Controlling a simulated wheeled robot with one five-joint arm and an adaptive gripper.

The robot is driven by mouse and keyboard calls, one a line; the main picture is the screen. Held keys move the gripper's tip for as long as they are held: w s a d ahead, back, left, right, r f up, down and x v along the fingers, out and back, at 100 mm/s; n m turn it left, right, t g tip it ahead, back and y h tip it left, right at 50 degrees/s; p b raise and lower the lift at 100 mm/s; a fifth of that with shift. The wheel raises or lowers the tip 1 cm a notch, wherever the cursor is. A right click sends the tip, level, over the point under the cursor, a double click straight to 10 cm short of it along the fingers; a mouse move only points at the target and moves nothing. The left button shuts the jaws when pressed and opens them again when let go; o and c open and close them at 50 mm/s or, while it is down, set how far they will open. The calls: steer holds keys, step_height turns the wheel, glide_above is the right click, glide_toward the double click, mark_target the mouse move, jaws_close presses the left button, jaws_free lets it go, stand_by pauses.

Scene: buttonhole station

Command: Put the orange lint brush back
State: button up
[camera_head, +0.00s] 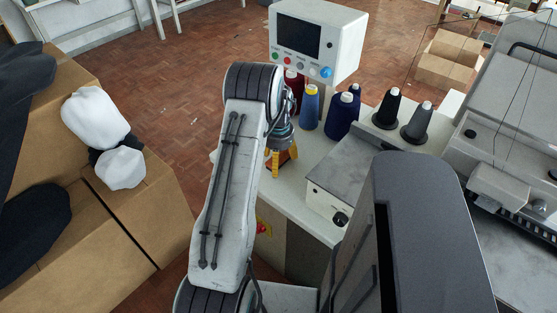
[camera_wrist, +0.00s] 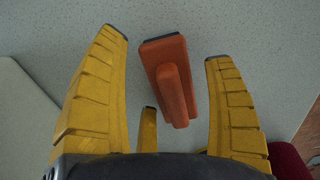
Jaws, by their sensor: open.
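The orange lint brush (camera_wrist: 174,88) lies on the pale worktop in the wrist view, its block end up and its raised handle running down the picture. My gripper (camera_wrist: 165,50) is open above it. Its yellow fingers stand on the left and right of the brush with a gap on each side, and a shorter third finger shows lower down. In the head view my gripper (camera_head: 282,164) is low over the worktop's left part, mostly behind my arm. Only a small orange-brown patch of the brush (camera_head: 286,157) shows between the fingers there.
Blue thread cones (camera_head: 342,117) and black cones (camera_head: 387,109) stand right of my gripper. A control box (camera_head: 315,40) with a screen rises behind. A dark red object (camera_wrist: 289,160) is near the right finger. Cardboard boxes (camera_head: 145,215) fill the left.

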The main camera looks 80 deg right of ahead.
steer(key=shift+r, duration=0.15)
step_height(320, 180, up, 12)
steer(key=b, duration=0.2)
steer(key=w+a+r+n, duration=0.3)
steer(key=w+a, duration=0.1)
steer(key=w, duration=0.3)
steer(key=w+a+r+n, duration=0.2)
steer(key=w+a+r, duration=0.1)
steer(key=w, duration=0.5)
steer(key=w+a+r+n+t+h, duration=0.1)
steer(key=w+a+r+n, duration=0.15)
steer(key=w+a, duration=0.35)
steer(key=w+a+r+n, duration=0.1)
steer(key=w+a+n, duration=0.25)
steer(key=a, duration=0.45)
steer(key=w+a+r+n+t, duration=0.1)
steer(key=a+n, duration=0.2)
steer(key=a, duration=0.4)
steer(key=w+a+r+n, duration=0.1)
steer(key=w+a+n, duration=0.15)
steer(key=a, duration=0.55)
steer(key=s+a+f+n, duration=0.1)
steer(key=s+a+n, duration=0.3)
steer(key=a, duration=0.2)
steer(key=s+a+f+n+t+y, duration=0.1)
steer(key=s+a+n, duration=0.3)
steer(key=a, duration=0.3)
steer(key=shift+a+f, duration=0.2)
steer(key=shift+a, duration=0.05)
steer(key=shift+w+r, duration=0.1)
